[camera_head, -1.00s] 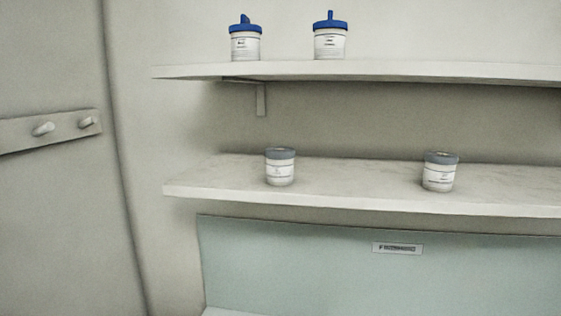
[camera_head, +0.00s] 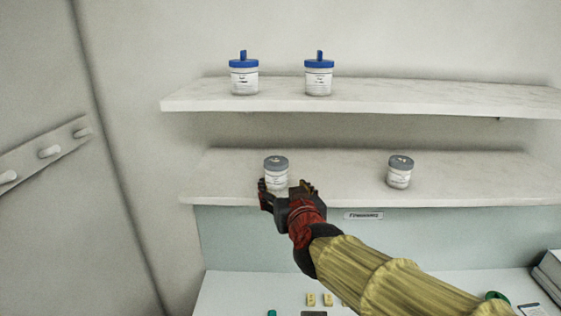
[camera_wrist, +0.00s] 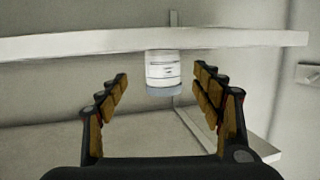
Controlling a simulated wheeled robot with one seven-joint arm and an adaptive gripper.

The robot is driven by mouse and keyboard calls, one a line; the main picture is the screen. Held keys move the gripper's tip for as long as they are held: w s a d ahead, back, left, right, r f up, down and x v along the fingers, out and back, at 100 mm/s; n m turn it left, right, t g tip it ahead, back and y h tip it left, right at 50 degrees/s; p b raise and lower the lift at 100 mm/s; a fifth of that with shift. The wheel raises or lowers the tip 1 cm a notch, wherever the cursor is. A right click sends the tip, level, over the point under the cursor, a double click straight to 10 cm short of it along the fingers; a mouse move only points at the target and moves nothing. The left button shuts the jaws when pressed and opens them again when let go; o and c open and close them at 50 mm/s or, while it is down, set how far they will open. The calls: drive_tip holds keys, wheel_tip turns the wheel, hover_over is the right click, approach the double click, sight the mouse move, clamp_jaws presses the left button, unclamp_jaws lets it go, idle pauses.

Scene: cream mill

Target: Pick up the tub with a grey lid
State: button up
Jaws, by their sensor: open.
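Two white tubs with grey lids stand upright on the lower shelf in the head view, a left one (camera_head: 275,171) and a right one (camera_head: 400,172). My gripper (camera_head: 285,188) is open at the shelf's front edge, just in front of the left tub, and its fingers cover part of the tub's base. In the wrist view, which looks upside down, a tub with a grey lid (camera_wrist: 162,71) shows between the spread fingers of my gripper (camera_wrist: 161,76), apparently beyond their tips. No contact is visible.
Two white tubs with blue spouted lids, left (camera_head: 244,77) and right (camera_head: 318,78), stand on the upper shelf (camera_head: 420,98) above. The lower shelf (camera_head: 470,180) is clear between its tubs. A bench (camera_head: 235,290) with small items lies below. A peg rail (camera_head: 45,155) is at left.

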sight(278, 179)
drive_tip(key=shift+w+h, duration=0.3)
drive_tip(key=shift+w, duration=0.7)
drive_tip(key=shift+w+a+f, duration=0.15)
drive_tip(key=shift+w+a, duration=0.15)
drive_tip(key=shift+w, duration=0.2)
drive_tip(key=x, duration=0.5)
drive_tip(key=shift+w+a, duration=0.35)
drive_tip(key=shift+s, duration=0.1)
drive_tip(key=shift+c, duration=0.3)
drive_tip(key=shift+c, duration=0.6)
drive_tip(key=c, duration=1.3)
drive_tip(key=shift+c, duration=0.2)
